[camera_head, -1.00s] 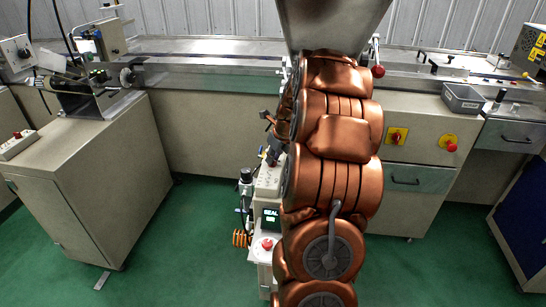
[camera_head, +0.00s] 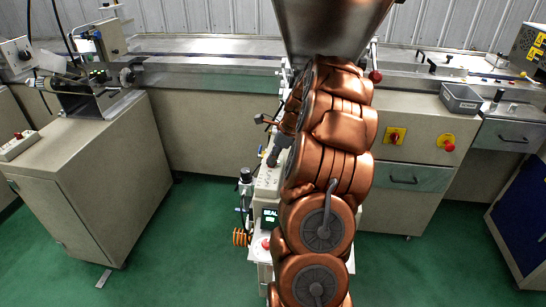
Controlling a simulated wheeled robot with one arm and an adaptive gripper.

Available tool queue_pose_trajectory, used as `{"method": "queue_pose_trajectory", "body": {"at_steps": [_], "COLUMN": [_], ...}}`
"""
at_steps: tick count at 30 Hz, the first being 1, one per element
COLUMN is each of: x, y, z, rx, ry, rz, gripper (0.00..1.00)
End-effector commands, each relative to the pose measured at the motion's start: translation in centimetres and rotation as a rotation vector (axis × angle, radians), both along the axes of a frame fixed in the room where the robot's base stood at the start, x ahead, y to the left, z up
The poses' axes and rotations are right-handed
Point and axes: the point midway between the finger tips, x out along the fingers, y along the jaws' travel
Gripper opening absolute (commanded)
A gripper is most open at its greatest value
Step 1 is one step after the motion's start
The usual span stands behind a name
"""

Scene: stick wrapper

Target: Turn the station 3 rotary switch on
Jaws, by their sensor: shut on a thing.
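My copper arm fills the middle of the view. The panel belongs to a small machine with a lit green display (camera_head: 270,215) and a red button (camera_head: 266,244). My arm covers the machine's right side.
A long pale bench (camera_head: 215,130) runs behind. It carries a red-on-yellow switch (camera_head: 395,136), a red stop button (camera_head: 448,145) and a grey bin (camera_head: 461,98). A cabinet (camera_head: 95,185) stands at left, a blue one (camera_head: 523,215) at right.

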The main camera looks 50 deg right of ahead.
Motion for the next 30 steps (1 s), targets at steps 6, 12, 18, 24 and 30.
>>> {"method": "queue_pose_trajectory", "body": {"at_steps": [6, 12, 18, 24, 30], "x": [0.10, 0.09, 0.10, 0.06, 0.04], "y": [-0.02, -0.02, -0.02, -0.02, -0.02], "z": [0.08, 0.07, 0.08, 0.05, 0.02], "rx": [-0.001, -0.002, -0.001, 0.000, -0.001], "ry": [-0.002, -0.002, -0.002, -0.001, -0.001], "rz": [0.030, 0.032, 0.032, 0.031, 0.031], "gripper": [0.00, 0.00, 0.17, 0.38, 0.38]}}
